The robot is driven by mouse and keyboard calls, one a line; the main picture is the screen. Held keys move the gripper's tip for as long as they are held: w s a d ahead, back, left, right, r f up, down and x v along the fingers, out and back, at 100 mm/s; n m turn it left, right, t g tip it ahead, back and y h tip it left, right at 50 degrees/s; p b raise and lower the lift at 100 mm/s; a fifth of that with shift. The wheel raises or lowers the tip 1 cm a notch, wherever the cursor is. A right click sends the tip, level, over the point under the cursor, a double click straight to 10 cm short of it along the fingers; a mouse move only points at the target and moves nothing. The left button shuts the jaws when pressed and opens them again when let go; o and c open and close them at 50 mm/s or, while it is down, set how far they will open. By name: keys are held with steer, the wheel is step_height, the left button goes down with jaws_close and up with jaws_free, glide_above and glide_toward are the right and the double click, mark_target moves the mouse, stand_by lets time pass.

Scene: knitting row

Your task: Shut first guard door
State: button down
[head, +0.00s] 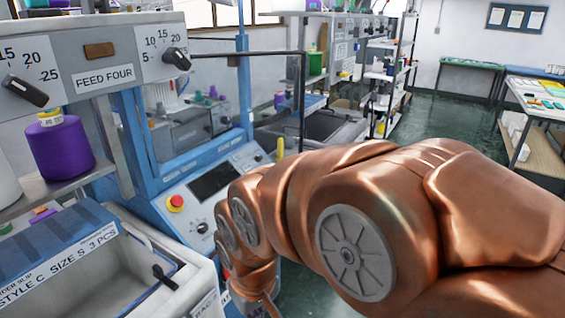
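The nearest knitting machine has a blue frame (243,85) around a window-like opening, with needles and cones visible behind it. A thin dark bar frame (304,95) reaches out to the right of the blue post and turns downward. It looks like the guard door standing open, but its pane is too clear to make out. A small yellow upright piece (280,149) shows near its lower part. My copper arm crosses the right and lower middle. My gripper (262,306) is at the bottom edge, below the control panel, mostly cut off; its fingers cannot be read.
The control panel (212,182) has a red stop button (175,203). Shelving (395,85) and tables (540,105) stand farther back. Green floor (450,118) is clear between them.

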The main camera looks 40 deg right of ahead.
steer(key=w+d+f+m+t+h+b, duration=0.25)
steer(key=w+d+t+b, duration=0.5)
steer(key=w+d, duration=0.85)
steer(key=w+d+r+m+t+h+b, duration=0.1)
steer(key=d+r+t+h+b, duration=0.3)
steer(key=d, duration=0.5)
steer(key=w+d+r+m+t+h+b, duration=0.1)
steer(key=d+r+t+h+b, duration=0.25)
steer(key=d, duration=0.55)
steer(key=w+d+r+y+p, duration=0.1)
steer(key=w+d, duration=0.5)
steer(key=w, duration=0.6)
steer(key=shift+d+r+y+p, duration=0.25)
steer(key=shift+r+p, duration=0.2)
steer(key=shift+p, duration=0.6)
steer(key=shift+g, duration=0.3)
